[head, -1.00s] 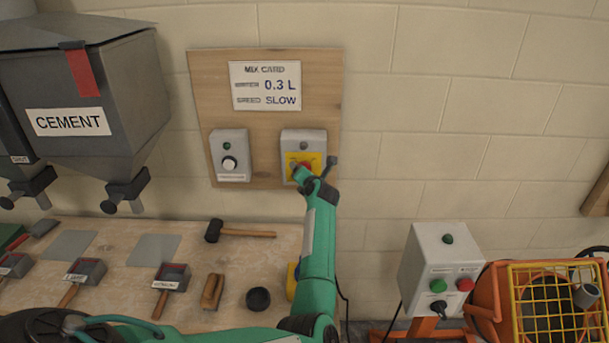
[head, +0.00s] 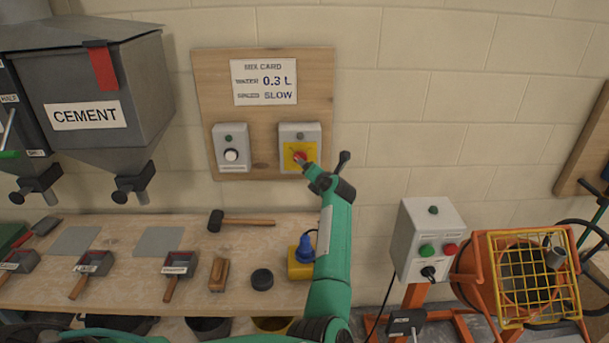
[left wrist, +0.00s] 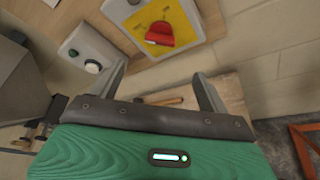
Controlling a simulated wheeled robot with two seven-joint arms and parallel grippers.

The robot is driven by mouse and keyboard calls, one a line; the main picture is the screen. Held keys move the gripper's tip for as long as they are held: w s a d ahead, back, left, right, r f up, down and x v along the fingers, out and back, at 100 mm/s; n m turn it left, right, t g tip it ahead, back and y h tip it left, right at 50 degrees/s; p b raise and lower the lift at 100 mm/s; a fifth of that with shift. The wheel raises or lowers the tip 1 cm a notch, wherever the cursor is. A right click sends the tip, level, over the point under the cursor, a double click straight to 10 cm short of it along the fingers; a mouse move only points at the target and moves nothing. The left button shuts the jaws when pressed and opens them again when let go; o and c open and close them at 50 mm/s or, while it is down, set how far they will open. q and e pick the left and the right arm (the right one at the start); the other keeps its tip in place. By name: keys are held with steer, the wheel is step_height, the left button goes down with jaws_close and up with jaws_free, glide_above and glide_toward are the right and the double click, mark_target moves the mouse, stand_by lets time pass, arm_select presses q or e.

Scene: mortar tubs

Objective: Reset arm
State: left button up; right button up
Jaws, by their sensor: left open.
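My left gripper (head: 327,164) is raised in front of the wall board, just right of and below the red knob (head: 299,158) in the head view. The knob sits on a yellow plate on a grey switch box (head: 300,132). In the left wrist view my left gripper (left wrist: 162,76) has its two fingers wide apart with nothing between them. The red knob (left wrist: 160,33) shows beyond the fingers, apart from them. My right gripper is not in view.
A second box with a white button (head: 231,155) is left of the knob. The cement hopper (head: 95,90) hangs at left. The workbench (head: 120,235) below carries scoops, a mallet (head: 240,220) and a blue-yellow item (head: 301,258). A control box (head: 430,240) and orange mixer (head: 480,270) stand right.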

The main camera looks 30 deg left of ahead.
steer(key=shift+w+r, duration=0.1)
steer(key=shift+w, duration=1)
